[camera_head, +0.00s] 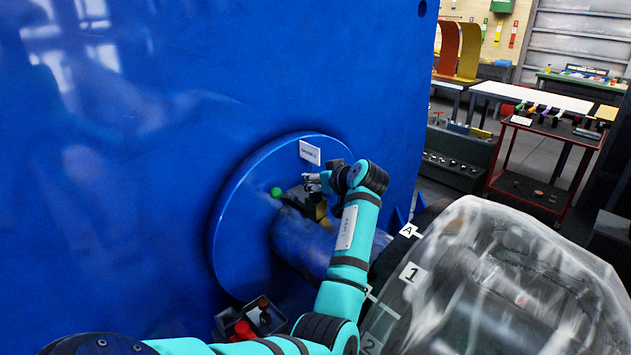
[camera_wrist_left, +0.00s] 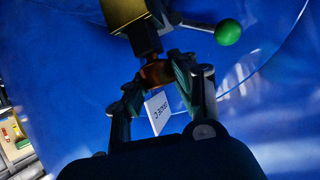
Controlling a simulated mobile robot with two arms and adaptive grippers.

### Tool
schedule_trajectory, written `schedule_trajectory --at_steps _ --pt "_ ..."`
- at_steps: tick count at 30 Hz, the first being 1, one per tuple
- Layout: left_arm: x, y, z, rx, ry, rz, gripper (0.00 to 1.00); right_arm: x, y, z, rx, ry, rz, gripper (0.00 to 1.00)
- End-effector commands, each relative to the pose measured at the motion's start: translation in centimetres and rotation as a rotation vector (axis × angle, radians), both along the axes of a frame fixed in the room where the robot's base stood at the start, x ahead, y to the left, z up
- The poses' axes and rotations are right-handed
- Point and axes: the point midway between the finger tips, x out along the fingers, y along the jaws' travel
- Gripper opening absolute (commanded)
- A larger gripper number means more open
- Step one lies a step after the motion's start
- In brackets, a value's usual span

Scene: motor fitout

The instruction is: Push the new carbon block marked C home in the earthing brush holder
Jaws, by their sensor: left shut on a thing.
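The brass-coloured brush holder (camera_head: 314,206) sits on the shaft in front of the round blue plate. It shows at the top of the left wrist view (camera_wrist_left: 128,14), with a green-knobbed lever (camera_wrist_left: 228,32) beside it. My left gripper (camera_head: 318,181) is at the holder. In the wrist view its fingers (camera_wrist_left: 158,74) are shut on a brown block (camera_wrist_left: 156,72), the carbon block, whose far end is at the holder's dark mouth. How deep it sits is hidden. A white tag (camera_head: 309,152) reads "GRADE C" in the wrist view (camera_wrist_left: 158,112). My right gripper is not in view.
A big blue wall (camera_head: 130,170) fills the left. A film-wrapped machine part (camera_head: 500,285) with labels stands close on the right of my arm. A small dark tray (camera_head: 266,318) and red objects (camera_head: 243,329) lie below the plate. A red cart (camera_head: 545,165) stands behind.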

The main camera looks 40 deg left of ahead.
Motion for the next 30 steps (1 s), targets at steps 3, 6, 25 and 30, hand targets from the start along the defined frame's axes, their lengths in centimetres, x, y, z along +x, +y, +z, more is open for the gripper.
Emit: schedule_trajectory --at_steps 3,6,25,30 --pt "-0.1 0.0 -0.9 -0.001 0.010 0.001 0.00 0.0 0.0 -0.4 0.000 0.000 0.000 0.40" --pt "-0.1 0.0 -1.3 -0.002 0.013 0.001 0.00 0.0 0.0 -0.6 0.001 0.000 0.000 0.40" --pt "-0.2 -0.8 -1.1 -0.003 0.013 -0.003 0.53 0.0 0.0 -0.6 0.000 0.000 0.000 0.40" --pt "-0.9 -2.8 0.1 -0.005 0.008 -0.005 0.53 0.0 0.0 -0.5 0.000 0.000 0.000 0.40"
